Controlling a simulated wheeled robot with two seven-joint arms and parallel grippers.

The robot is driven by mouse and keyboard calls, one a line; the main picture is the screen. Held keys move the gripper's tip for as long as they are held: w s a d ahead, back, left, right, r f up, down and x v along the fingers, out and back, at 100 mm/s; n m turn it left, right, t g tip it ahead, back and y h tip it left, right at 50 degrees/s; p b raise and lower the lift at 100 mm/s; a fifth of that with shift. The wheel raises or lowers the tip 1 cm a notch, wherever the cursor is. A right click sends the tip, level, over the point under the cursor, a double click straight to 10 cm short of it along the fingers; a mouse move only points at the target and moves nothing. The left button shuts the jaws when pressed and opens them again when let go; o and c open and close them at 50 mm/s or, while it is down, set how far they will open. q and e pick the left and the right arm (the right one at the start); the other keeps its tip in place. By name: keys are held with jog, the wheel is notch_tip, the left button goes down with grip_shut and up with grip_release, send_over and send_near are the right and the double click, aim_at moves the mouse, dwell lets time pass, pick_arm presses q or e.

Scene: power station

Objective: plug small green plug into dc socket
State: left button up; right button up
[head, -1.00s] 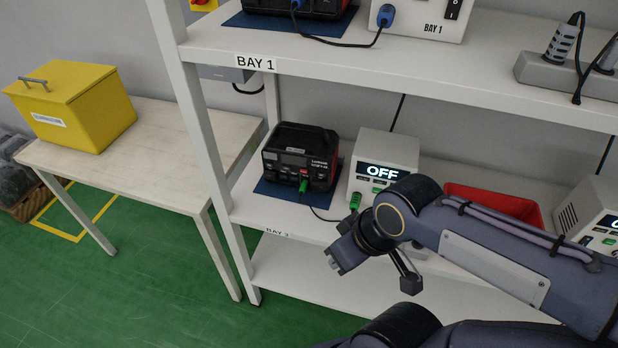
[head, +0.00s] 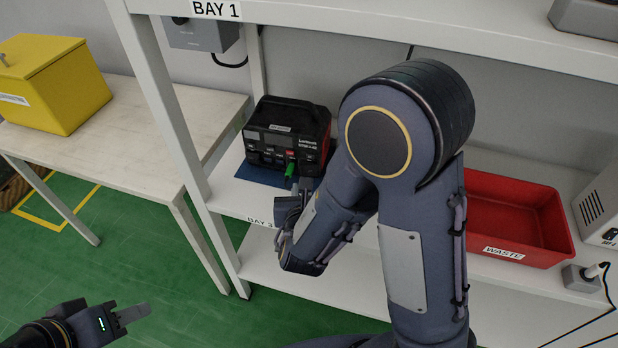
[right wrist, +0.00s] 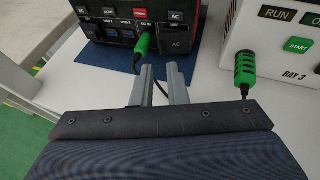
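The small green plug (head: 290,168) is at the front of the black power station (head: 308,124), also seen in the right wrist view (right wrist: 143,45) at the port under the DC IN label. I cannot tell how deep it sits. A cable runs down from it. My right gripper (right wrist: 156,68) is open, its two fingertips apart just below and in front of the plug. In the head view it shows partly (head: 290,198). A second green plug (right wrist: 245,68) is on the front of the white Bay 3 box (right wrist: 285,42). My left gripper (head: 132,314) is low at the left, away from the shelf, seen edge-on.
The white shelf (head: 238,196) holds the blue mat (right wrist: 206,52) under the station. A red waste tray (head: 515,215) is to the right. A yellow box (head: 50,85) stands on the side table (head: 150,150). The shelf post (head: 165,110) is left of the station.

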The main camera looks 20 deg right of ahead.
aim_at(301, 173)
jog(key=x, duration=0.6)
jog(key=shift+w+d+f, duration=0.15)
jog(key=shift+w+d, duration=0.05)
jog(key=shift+w, duration=0.1)
grip_shut()
jog(key=shift+w+h, duration=0.1)
jog(key=shift+h, duration=0.2)
jog(key=shift+w+a+m+g+h, duration=0.2)
jog(key=shift+m+g+h, duration=0.1)
jog(key=shift+m+h, duration=0.3)
jog(key=shift+w+a+m+g+h, duration=0.1)
jog(key=shift+w+m+g+h, duration=0.2)
jog(key=shift+m+h, duration=0.3)
jog(key=shift+d, duration=0.1)
